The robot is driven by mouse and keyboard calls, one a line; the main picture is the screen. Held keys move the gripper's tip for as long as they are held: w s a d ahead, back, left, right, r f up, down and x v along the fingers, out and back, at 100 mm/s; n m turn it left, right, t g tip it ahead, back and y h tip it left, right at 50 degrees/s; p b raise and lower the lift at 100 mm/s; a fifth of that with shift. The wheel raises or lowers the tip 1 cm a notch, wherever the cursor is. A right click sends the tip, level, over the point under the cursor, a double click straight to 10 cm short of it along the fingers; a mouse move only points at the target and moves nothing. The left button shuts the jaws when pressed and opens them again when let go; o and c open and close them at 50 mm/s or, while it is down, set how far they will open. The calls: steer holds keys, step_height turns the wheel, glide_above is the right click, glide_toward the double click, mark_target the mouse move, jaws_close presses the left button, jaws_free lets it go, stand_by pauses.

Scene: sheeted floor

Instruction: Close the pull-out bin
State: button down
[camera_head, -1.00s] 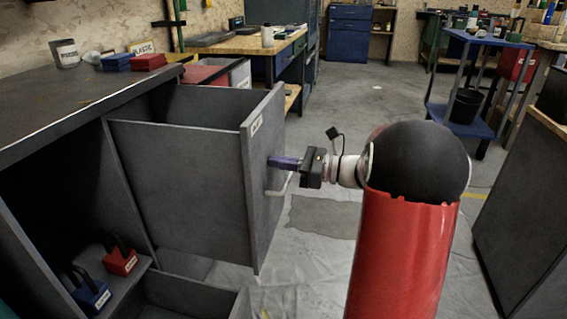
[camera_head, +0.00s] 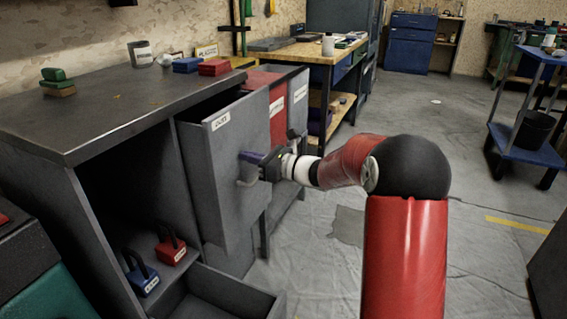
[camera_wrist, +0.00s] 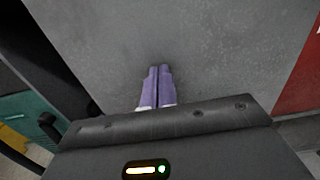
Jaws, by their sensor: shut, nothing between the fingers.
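The grey pull-out bin (camera_head: 230,185) is part of the dark grey cabinet. Whether the tips touch cannot be told for certain.
An open low drawer (camera_head: 235,292) sticks out below the bin. Blue and red padlocks (camera_head: 141,272) sit on a shelf at its left. A red-fronted bin (camera_head: 278,110) stands behind. The sheeted floor (camera_head: 320,270) is clear to the right.

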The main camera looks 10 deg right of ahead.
steer(key=x, duration=0.9)
steer(key=shift+r, duration=0.25)
